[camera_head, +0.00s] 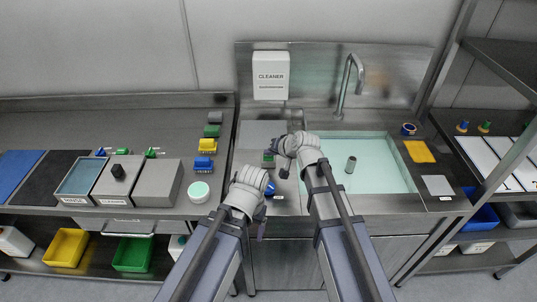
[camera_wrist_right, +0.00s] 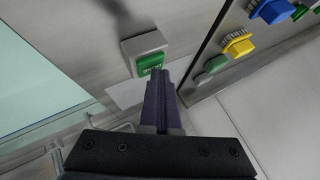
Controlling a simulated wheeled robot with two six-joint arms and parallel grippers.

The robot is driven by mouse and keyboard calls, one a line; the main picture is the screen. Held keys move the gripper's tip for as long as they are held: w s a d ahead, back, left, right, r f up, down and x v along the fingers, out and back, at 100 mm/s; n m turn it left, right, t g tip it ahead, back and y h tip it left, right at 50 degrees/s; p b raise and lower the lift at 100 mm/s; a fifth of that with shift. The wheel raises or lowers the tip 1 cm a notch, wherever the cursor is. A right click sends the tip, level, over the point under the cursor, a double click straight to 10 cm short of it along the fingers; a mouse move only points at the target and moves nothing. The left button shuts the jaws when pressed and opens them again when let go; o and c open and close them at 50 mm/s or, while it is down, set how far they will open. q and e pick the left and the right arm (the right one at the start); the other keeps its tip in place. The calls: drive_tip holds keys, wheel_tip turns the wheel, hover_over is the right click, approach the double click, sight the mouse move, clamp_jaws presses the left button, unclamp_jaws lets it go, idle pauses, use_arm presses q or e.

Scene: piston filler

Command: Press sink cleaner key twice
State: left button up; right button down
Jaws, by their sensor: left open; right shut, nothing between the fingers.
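The white box marked CLEANER (camera_head: 270,75) hangs on the back panel left of the tap. Below it, a green key on a grey block (camera_head: 268,158) stands on the steel counter left of the sink. The key also shows in the right wrist view (camera_wrist_right: 150,63). My right gripper (camera_head: 278,153) is shut and empty beside the key. In the wrist view its fingertips (camera_wrist_right: 159,74) overlap the key's lower edge; I cannot tell if they touch.
A shelf rack (camera_head: 500,60) rises at the right.

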sight(270, 158)
use_arm(q)
drive_tip(key=shift+r, duration=0.15)
use_arm(e)
drive_tip(key=shift+r, duration=0.15)
use_arm(q)
drive_tip(key=shift+r+p, duration=1.05)
drive_tip(key=shift+p, duration=0.15)
use_arm(e)
drive_tip(key=shift+r, duration=1.1)
use_arm(q)
drive_tip(key=shift+r, duration=0.1)
wheel_tip(270, 158, up, 5)
drive_tip(key=p, duration=0.5)
use_arm(e)
wheel_tip(270, 158, up, 5)
use_arm(q)
clamp_jaws()
